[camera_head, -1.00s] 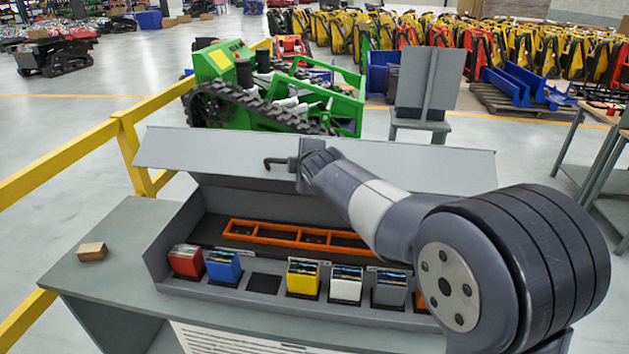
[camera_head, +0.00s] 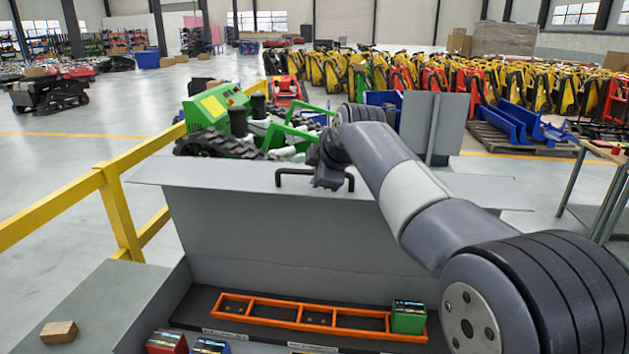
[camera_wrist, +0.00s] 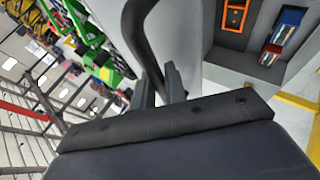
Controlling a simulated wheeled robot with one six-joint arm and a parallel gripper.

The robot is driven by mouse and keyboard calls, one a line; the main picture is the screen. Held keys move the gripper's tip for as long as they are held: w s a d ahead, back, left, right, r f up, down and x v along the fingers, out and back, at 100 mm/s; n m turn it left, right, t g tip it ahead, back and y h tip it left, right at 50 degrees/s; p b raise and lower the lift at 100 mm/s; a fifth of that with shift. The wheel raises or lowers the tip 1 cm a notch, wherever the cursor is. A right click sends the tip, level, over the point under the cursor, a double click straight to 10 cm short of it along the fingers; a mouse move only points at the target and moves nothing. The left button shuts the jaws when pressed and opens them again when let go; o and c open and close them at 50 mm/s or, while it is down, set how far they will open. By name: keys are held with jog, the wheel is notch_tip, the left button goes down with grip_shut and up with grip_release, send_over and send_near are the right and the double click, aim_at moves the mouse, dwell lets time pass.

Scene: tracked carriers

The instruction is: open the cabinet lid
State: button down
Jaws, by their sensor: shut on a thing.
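The grey cabinet lid (camera_head: 230,230) stands raised at the back of the cabinet (camera_head: 150,318), its inner face showing and a bent flange along its top. A dark bar handle (camera_head: 293,172) sits on that flange. My gripper (camera_head: 330,176) is at the handle, shut on it, with my arm reaching in from the right. In the wrist view the black handle (camera_wrist: 136,35) passes between the two fingers (camera_wrist: 160,88), beside the grey lid (camera_wrist: 185,30). The exact contact is partly hidden by the wrist.
Inside the cabinet lie an orange rack (camera_head: 270,321) with a green box (camera_head: 408,316) at its right end, and red (camera_head: 166,342) and blue (camera_head: 210,346) boxes in front. A wooden block (camera_head: 59,332) sits left. A yellow railing (camera_head: 112,205) and green tracked machine (camera_head: 225,120) stand behind.

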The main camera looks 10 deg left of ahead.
jog(key=shift+w, duration=0.45)
jog(key=c, duration=1.5)
grip_release()
jog(key=shift+o, duration=0.2)
jog(key=shift+r, duration=0.1)
jog(key=b+v, duration=0.2)
jog(key=v, duration=0.9)
jog(key=shift+w+r, duration=0.15)
